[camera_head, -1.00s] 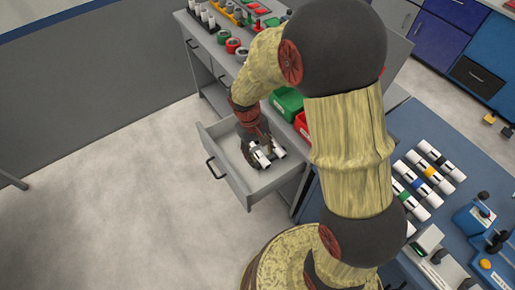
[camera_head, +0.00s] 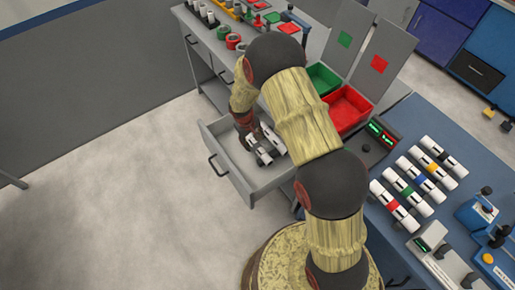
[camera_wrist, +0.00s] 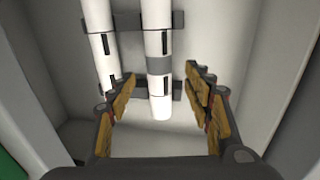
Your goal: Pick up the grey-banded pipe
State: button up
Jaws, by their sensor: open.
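The grey-banded pipe (camera_wrist: 157,42) is white with one grey band and lies in dark holders inside the open drawer (camera_head: 234,182). In the wrist view its near end lies between the fingers of my gripper (camera_wrist: 164,88), which is open with a gap on both sides of the pipe. A second white pipe (camera_wrist: 101,50) lies parallel to its left, beyond the left finger. In the head view my gripper (camera_head: 252,142) is low over the drawer, and the pipes show only in part beside it.
The drawer walls stand close around my gripper. A green bin (camera_head: 322,78) and a red bin (camera_head: 348,108) with raised lids stand on the cabinet above. A rack of several banded pipes (camera_head: 417,185) lies on the blue bench to the right.

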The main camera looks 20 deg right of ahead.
aim_at(256, 145)
jog(key=f+b, duration=0.1)
jog(key=f, duration=0.1)
jog(key=d+f, duration=0.1)
jog(key=f, duration=0.1)
jog(key=shift+w+d+f+b, duration=0.1)
jog(key=shift+f+b, duration=0.25)
jog(key=shift+f, duration=0.05)
jog(key=shift+r, duration=0.1)
jog(key=shift+c, duration=0.5)
jog(key=c, duration=1.1)
jog(key=shift+c, duration=0.4)
jog(key=shift+r, duration=0.1)
